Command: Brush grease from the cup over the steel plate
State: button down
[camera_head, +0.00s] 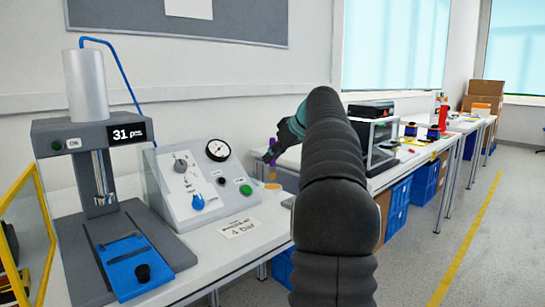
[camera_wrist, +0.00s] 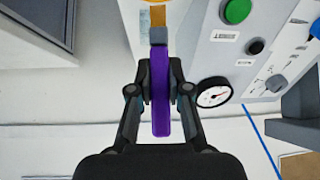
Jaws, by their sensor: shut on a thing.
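My gripper (camera_head: 271,153) is shut on a brush with a purple handle (camera_wrist: 161,95). In the wrist view the handle lies between the two fingers, with a grey ferrule (camera_wrist: 159,37) and yellowish bristles (camera_wrist: 158,16) pointing to the top edge. In the head view the brush hangs with its bristles down, above a small orange round thing (camera_head: 272,186) on the bench, perhaps the grease in the cup. I cannot tell whether the bristles touch it. A grey flat edge (camera_head: 288,202) beside my arm may be the steel plate; my arm hides most of it.
A control panel (camera_head: 200,185) with a gauge, blue knob and green button stands left of the brush. A press (camera_head: 85,135) with a blue fixture is further left. A "4 bar" card (camera_head: 239,228) lies on the bench front. More benches run along the wall at right.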

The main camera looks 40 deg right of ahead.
aim_at(273, 138)
jog(key=shift+r+p, duration=0.75)
jog(key=shift+r, duration=1.5)
jog(key=shift+a, duration=0.1)
